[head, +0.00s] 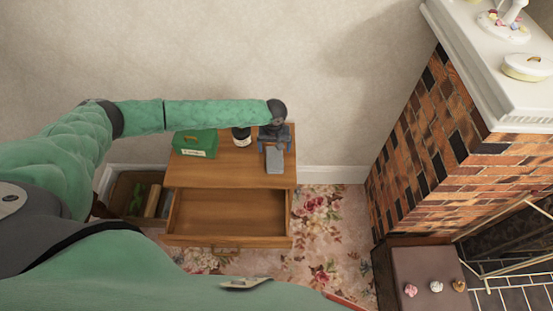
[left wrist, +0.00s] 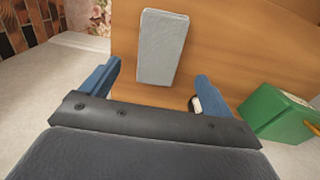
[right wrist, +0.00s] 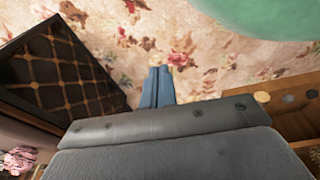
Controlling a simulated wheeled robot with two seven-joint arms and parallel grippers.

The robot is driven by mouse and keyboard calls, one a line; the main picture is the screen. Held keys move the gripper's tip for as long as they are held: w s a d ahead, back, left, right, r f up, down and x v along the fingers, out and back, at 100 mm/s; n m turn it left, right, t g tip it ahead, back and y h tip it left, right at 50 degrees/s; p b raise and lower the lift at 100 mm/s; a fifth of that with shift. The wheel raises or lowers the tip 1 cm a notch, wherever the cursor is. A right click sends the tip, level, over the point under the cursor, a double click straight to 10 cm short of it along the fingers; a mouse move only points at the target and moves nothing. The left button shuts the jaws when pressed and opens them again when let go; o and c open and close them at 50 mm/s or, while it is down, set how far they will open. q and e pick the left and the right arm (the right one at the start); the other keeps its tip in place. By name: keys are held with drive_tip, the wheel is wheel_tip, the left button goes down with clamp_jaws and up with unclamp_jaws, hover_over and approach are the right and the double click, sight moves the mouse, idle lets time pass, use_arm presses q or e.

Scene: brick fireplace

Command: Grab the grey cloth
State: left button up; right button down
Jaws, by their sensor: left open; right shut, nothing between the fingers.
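The grey cloth (head: 275,160) is a folded flat rectangle on the wooden cabinet top (head: 225,176), near its right side. It also shows in the left wrist view (left wrist: 162,47). My left gripper (head: 274,145) is open above the cabinet top, at the cloth's far end in the head view. In the left wrist view its two blue fingers (left wrist: 155,74) stand apart, one to each side of the cloth's near end; the cloth is not gripped. My right gripper (right wrist: 157,87) is shut and empty over the flowered carpet in the right wrist view.
A green box (head: 195,143) and a dark jar (head: 241,137) stand left of the cloth. The cabinet's drawer (head: 228,214) is pulled open. A crate (head: 135,193) stands left; the brick fireplace (head: 440,140) rises right. Flowered carpet (head: 325,225) lies between.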

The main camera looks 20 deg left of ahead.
sight(274, 157)
use_arm(q)
drive_tip(key=shift+f+n, duration=0.3)
wheel_tip(274, 157, down, 2)
drive_tip(key=shift+p, duration=0.55)
wheel_tip(274, 157, down, 4)
drive_tip(key=p, duration=0.2)
drive_tip(key=shift+r+p, duration=0.1)
drive_tip(key=shift+p, duration=0.2)
drive_tip(key=shift+f, duration=0.8)
use_arm(e)
drive_tip(key=s+d+f, duration=0.2)
drive_tip(key=s, duration=0.6)
drive_tip(key=shift+f, duration=0.25)
drive_tip(key=shift+s, duration=0.1)
use_arm(q)
drive_tip(key=c, duration=1.1)
